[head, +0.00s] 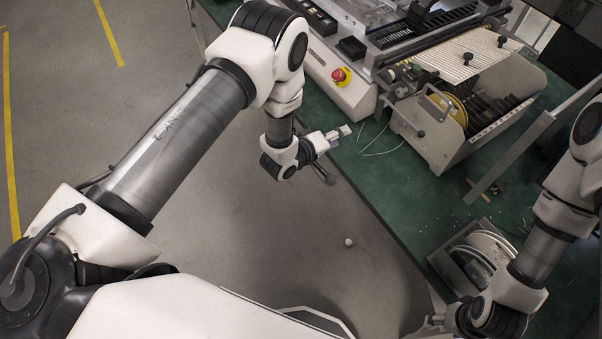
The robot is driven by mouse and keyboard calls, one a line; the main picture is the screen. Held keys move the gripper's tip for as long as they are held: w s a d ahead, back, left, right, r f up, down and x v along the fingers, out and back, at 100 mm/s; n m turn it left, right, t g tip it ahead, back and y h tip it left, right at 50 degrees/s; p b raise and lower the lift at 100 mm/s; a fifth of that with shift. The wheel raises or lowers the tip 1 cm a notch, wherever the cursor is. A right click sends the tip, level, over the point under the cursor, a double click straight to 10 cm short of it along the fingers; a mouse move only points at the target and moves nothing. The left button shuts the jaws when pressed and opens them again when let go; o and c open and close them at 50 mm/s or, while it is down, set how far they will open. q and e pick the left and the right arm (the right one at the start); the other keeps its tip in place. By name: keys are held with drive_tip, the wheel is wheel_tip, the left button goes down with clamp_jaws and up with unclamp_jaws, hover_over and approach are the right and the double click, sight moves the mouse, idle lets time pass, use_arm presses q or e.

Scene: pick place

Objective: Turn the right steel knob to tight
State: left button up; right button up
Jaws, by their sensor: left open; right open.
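Two small dark knobs stand on the ribbed light plate of the machine at the upper right, a left one (468,57) and a right one (502,40). I cannot tell if either is the steel knob, or how tight they are. My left gripper (338,155) is open and empty, beside the near edge of the green bench, well short of the knobs. My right gripper (430,324) is low at the bottom right, far from the machine. Its fingers are small and partly hidden, and I see nothing held in it.
The green bench (385,190) carries a white machine with a red emergency button (340,75), a feeder box with a yellow reel (452,108) and a metal-framed white reel (490,250). A metal bar (508,155) slants across the bench. A small pale ball (348,242) shows against the grey floor.

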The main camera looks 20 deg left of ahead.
use_arm(q)
drive_tip(key=s+a+f+m+g+y, duration=0.2)
drive_tip(key=s+a+f, duration=0.4)
drive_tip(key=s, duration=0.4)
drive_tip(key=shift+a+f+m+g+y+b, duration=0.15)
drive_tip(key=shift+f+m+g+y+b, duration=0.3)
drive_tip(key=shift+g+y, duration=0.35)
